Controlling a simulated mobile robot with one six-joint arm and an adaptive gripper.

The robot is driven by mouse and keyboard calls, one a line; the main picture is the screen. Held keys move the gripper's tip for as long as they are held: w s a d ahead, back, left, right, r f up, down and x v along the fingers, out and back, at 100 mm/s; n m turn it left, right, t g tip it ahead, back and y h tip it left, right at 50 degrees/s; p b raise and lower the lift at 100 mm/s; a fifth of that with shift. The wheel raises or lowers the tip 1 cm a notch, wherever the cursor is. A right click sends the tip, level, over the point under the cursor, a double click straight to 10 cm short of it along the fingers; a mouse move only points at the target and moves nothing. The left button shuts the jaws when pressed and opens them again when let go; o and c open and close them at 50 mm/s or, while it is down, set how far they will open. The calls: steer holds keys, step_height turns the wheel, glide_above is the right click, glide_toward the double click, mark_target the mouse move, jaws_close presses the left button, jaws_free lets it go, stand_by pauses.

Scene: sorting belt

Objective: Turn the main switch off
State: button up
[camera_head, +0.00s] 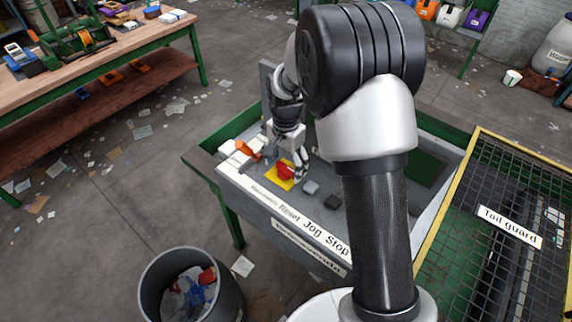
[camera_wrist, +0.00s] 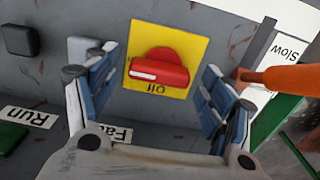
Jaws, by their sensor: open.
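The main switch is a red rotary knob on a yellow plate. In the wrist view the knob (camera_wrist: 160,68) sits in the middle of the yellow plate (camera_wrist: 148,36), with its bar lying across and the word "Off" below it, upside down. My gripper (camera_wrist: 150,92) is open, one finger on each side of the plate, with the knob between and a little beyond the fingers. I cannot tell whether a finger touches it. In the head view the knob (camera_head: 285,171) shows at the panel, with my gripper (camera_head: 291,163) close over it.
An orange lever (camera_wrist: 285,80) beside a "Slow" label stands close to the right finger. A dark button (camera_wrist: 20,40) is at the left, a green one near "Run". In the head view a bin (camera_head: 150,290) stands in front and the tail guard (camera_head: 508,228) at the right.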

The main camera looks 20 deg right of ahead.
steer(key=shift+f, duration=0.1)
steer(key=shift+c, duration=0.4)
steer(key=c, duration=1)
